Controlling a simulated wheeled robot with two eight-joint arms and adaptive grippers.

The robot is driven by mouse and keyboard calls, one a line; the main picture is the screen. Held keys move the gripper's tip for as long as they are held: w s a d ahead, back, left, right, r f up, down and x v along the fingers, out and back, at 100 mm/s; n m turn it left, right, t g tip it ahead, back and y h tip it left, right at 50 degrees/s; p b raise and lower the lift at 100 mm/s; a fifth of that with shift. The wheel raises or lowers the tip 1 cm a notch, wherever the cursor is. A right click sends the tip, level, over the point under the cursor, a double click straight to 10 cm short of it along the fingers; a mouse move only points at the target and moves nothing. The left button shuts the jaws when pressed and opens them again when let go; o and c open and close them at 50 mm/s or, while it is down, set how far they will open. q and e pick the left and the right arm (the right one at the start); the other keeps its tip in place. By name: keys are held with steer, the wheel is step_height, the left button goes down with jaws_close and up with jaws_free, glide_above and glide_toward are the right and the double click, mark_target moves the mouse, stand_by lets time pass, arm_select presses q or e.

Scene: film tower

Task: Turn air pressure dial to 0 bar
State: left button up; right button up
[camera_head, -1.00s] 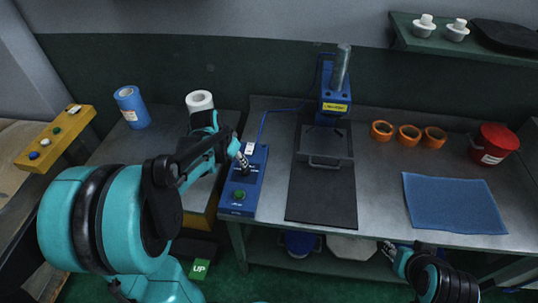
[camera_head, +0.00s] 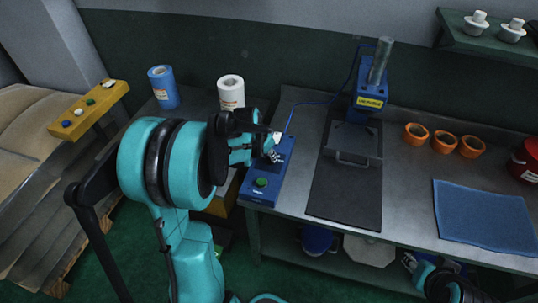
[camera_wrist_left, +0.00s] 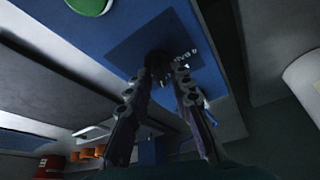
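The blue control box (camera_head: 261,194) stands on the bench in the head view, with a green button (camera_head: 261,183) at its near end. In the left wrist view the box (camera_wrist_left: 115,32) fills the upper middle. A dark panel on it carries a small black dial (camera_wrist_left: 158,60) and white lettering too small to read surely. My left gripper (camera_head: 275,157) is over the far part of the box. In the left wrist view its fingertips (camera_wrist_left: 164,74) are apart, one on either side of the dial; contact is unclear. My right gripper (camera_head: 409,261) is low at the bench's front edge, partly seen.
A blue press (camera_head: 369,97) stands behind a dark mat (camera_head: 345,197) right of the box. Orange rings (camera_head: 443,142), a blue cloth (camera_head: 484,216) and a red container (camera_head: 525,160) lie further right. White (camera_head: 231,93) and blue rolls (camera_head: 163,87) stand left.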

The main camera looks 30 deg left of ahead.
arm_select(q)
jaws_close()
steer(key=n+y, duration=0.1)
steer(key=n, duration=0.3)
steer(key=shift+d+n+y, duration=0.15)
steer(key=shift+n+y, duration=0.25)
steer(key=n, duration=0.2)
steer(key=n+y, duration=0.1)
steer(key=n, duration=0.1)
steer(key=shift+w+d+g+y+p, duration=0.1)
steer(key=shift+g+y+p, duration=0.2)
steer(key=shift+g+p, duration=0.1)
steer(key=n+g+y, duration=0.1)
steer(key=n, duration=0.4)
steer(key=shift+w, duration=0.1)
steer(key=shift+d+n+g+y, duration=0.15)
steer(key=shift+n+g, duration=0.3)
steer(key=shift+n, duration=0.55)
steer(key=shift+a+n+g+y, duration=0.1)
steer(key=shift+n+g+y, duration=0.25)
steer(key=shift+n, duration=0.65)
